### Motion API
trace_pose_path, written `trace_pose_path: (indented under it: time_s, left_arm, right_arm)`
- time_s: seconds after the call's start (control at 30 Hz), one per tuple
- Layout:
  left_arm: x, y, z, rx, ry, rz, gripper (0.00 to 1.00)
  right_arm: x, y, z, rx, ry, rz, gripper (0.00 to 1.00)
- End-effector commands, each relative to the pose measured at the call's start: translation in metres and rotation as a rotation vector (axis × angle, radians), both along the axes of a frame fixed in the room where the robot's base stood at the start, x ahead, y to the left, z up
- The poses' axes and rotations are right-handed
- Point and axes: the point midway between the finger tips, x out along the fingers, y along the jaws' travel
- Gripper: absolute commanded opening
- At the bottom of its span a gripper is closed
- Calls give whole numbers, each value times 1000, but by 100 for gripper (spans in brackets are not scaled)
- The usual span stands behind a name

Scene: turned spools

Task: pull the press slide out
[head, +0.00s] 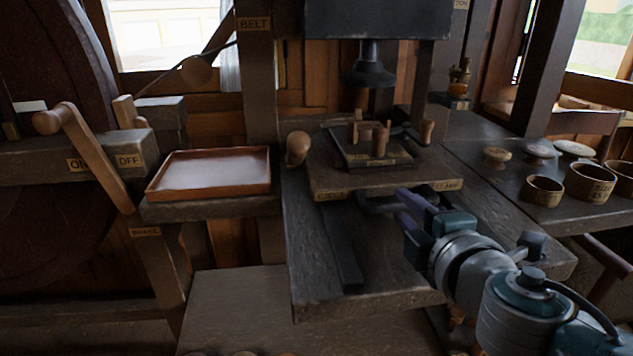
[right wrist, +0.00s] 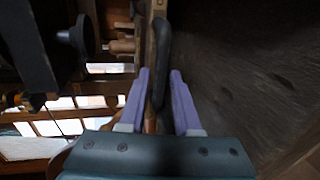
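The press slide (head: 330,185) is a wooden plate on the press bed (head: 310,255), under the dark press head (head: 375,18). It carries a dark block with several short wooden pegs. A dark bar handle (head: 372,207) shows at its front edge. My right gripper (head: 408,203) is at this handle, reaching in from the lower right. In the right wrist view, its purple fingers (right wrist: 159,82) are spread, with the dark handle (right wrist: 162,50) between them and thin gaps showing on both sides. The handle's right part is hidden by the gripper in the head view. My left gripper is not in view.
A shallow wooden tray (head: 215,153) stands on a ledge left of the press. A wooden knob (head: 298,146) stands beside the slide's left edge. Round cups (head: 590,181) and lids sit on the right bench (head: 490,180). The bed in front of the slide is mostly clear.

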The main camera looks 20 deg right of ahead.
Motion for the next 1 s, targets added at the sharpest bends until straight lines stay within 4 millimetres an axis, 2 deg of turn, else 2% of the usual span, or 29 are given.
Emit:
trace_pose_path:
  time_s: [0.17, 0.43, 1.0]
  left_arm:
    - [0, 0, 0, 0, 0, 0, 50]
    - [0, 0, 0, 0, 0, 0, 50]
    - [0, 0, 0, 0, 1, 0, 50]
  right_arm:
    - [0, 0, 0, 0, 0, 0, 29]
    - [0, 0, 0, -1, 0, -1, 0]
    - [-1, 0, 0, 0, 0, -1, 0]
